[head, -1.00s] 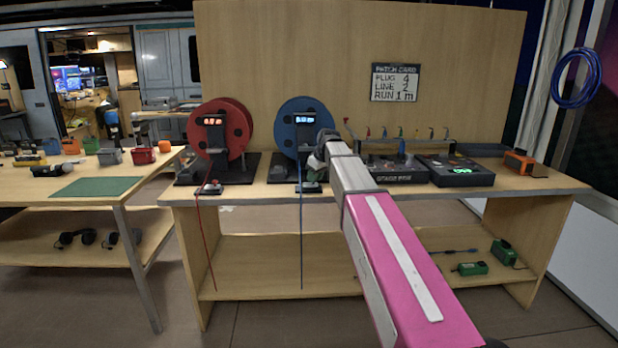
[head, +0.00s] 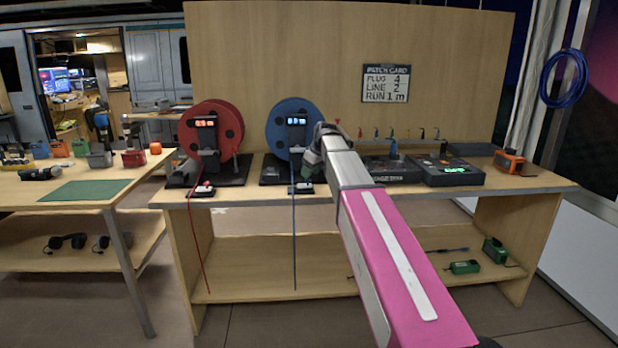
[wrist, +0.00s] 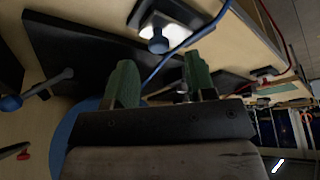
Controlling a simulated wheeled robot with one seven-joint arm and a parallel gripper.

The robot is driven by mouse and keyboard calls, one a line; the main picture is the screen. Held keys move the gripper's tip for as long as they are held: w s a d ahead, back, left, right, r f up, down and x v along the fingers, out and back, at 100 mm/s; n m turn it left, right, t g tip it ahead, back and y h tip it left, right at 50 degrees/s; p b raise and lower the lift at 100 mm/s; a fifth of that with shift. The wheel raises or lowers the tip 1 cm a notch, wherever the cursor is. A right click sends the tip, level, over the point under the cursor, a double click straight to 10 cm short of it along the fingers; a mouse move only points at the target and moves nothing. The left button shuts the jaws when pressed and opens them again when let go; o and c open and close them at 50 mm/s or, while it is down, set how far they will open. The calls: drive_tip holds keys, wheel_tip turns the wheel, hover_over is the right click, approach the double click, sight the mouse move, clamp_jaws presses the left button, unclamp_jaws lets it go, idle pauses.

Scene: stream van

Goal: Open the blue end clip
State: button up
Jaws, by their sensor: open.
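The blue end clip (head: 304,187) is a small dark block on a pale plate at the bench's front edge, below the blue reel (head: 275,128). The blue line runs from it down past the shelf. In the wrist view, the clip with its blue knob (wrist: 158,42) is beyond the fingers, near the top middle. My gripper (head: 310,160) is just above and right of the clip in the head view, partly hidden by my arm. In the wrist view its two green fingers (wrist: 162,80) are spread, with nothing held between them. The fingers look apart from the clip.
The red reel (head: 238,125) with its own red-knobbed clip (head: 203,189) stands to the left. Black devices (head: 450,170) and an orange tool (head: 510,162) lie to the right. A tall wooden panel (head: 300,50) backs the bench.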

drive_tip(key=v, duration=0.7)
drive_tip(key=shift+r, duration=0.25)
drive_tip(key=shift+s, duration=0.15)
